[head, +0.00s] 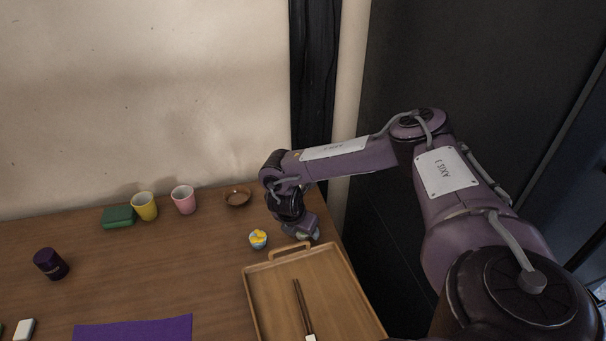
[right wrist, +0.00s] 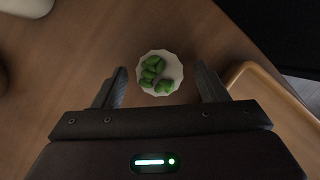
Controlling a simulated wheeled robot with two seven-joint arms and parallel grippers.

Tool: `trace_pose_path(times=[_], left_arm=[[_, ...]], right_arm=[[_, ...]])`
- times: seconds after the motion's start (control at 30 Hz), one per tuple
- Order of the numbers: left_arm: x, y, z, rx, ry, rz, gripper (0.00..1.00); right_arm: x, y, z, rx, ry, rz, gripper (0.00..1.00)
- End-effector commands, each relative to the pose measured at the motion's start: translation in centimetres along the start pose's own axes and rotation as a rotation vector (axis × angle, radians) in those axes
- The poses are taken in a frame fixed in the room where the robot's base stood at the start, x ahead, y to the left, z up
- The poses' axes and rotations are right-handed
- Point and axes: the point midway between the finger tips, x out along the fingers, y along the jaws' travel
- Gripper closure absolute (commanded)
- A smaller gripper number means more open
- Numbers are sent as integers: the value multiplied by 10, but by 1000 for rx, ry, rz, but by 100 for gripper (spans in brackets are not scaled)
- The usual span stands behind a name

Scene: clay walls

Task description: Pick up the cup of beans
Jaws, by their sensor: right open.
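The cup of beans (right wrist: 160,73) is a small white cup with a scalloped rim, holding several green beans. In the right wrist view it stands on the wooden table between and slightly beyond the fingertips of my right gripper (right wrist: 161,72). The gripper is open, with a gap on each side of the cup. In the head view my right gripper (head: 305,231) is low over the table behind the tray and hides most of the cup. My left gripper is not in view.
A wooden tray (head: 251,291) with chopsticks (head: 302,308) lies just in front. A blue-and-yellow cup (head: 258,239) stands left of my gripper. A brown bowl (head: 238,197), pink cup (head: 184,200), yellow cup (head: 145,206) and green box (head: 118,217) line the back. The table's right edge is close.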

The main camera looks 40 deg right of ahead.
Motion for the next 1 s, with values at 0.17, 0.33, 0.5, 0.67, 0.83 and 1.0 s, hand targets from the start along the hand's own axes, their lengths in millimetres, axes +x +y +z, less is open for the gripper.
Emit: trace_pose_path(times=[0.17, 0.33, 0.5, 0.67, 0.83, 1.0], left_arm=[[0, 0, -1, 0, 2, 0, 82], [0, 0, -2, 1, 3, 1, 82], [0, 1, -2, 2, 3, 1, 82], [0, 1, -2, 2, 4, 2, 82], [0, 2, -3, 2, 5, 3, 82], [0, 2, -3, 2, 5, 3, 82]], right_arm=[[7, 0, 0, 0, 0, 1, 34], [7, 0, 0, 0, 0, 1, 39], [6, 0, 0, 0, 0, 0, 61], [6, 0, 0, 0, 0, 0, 79], [6, 0, 0, 1, 0, 0, 79], [4, 0, 1, 1, 0, 1, 79]])
